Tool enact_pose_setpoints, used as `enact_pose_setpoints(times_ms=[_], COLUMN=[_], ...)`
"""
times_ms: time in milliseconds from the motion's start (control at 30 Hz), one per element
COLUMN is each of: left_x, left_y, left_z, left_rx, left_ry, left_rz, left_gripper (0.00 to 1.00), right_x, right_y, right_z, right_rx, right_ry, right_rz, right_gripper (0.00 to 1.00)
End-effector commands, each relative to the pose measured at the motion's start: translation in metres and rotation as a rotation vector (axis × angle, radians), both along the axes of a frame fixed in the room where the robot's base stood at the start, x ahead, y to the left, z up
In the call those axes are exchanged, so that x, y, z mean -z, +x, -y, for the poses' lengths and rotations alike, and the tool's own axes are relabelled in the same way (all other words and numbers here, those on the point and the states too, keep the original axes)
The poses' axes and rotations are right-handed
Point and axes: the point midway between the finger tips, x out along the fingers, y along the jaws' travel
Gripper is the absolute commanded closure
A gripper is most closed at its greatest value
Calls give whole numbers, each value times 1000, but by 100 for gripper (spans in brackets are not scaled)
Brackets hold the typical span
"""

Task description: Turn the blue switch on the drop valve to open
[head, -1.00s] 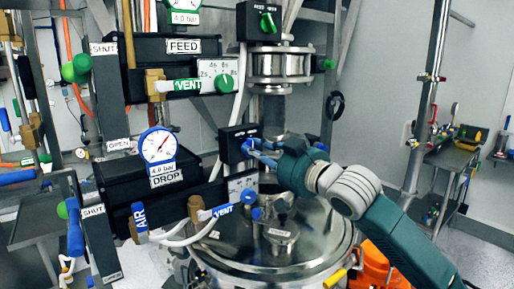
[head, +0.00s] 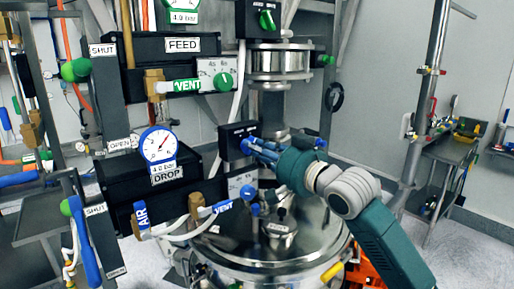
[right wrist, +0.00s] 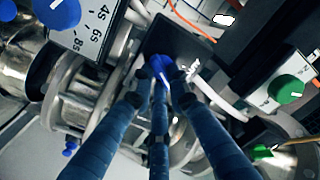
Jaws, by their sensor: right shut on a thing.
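The black drop valve switch box (head: 231,142) stands at the middle of the head view, under the FEED switch box. Its blue switch (right wrist: 158,66) shows in the right wrist view, between the fingertips in front of the black box face (right wrist: 185,48). My right gripper (head: 249,147) reaches in from the right with its blue fingers at the box; it also shows in the right wrist view (right wrist: 157,88). It is shut on the blue switch. The fingers mostly hide the switch in the head view, and its exact angle is hard to read. My left gripper is not in view.
The black DROP unit with its gauge (head: 160,145) is at left. The FEED switch box with a green knob (head: 267,19) is above. A steel vessel lid (head: 250,251) lies below the gripper. A side table (head: 443,150) stands at right.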

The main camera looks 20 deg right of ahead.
Motion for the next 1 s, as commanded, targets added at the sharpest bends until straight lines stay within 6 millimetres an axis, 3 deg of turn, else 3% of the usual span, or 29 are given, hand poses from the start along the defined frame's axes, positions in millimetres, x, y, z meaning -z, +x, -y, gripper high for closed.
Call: enact_pose_setpoints(times_ms=[233,267,333,367,733,1000], left_x=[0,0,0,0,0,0], left_y=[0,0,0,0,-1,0], left_z=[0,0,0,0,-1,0], left_rx=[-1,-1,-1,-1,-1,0], left_ry=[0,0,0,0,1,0], left_rz=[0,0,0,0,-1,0], left_gripper=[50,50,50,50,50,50], right_x=[0,0,0,0,0,2], right_y=[0,0,0,0,-5,-52], right_z=[0,0,0,0,3,20], right_rx=[1,1,1,1,1,1], right_ry=[0,0,0,0,-2,-5], right_rz=[1,1,1,1,1,-1], right_gripper=[100,80,66,65,65,65])
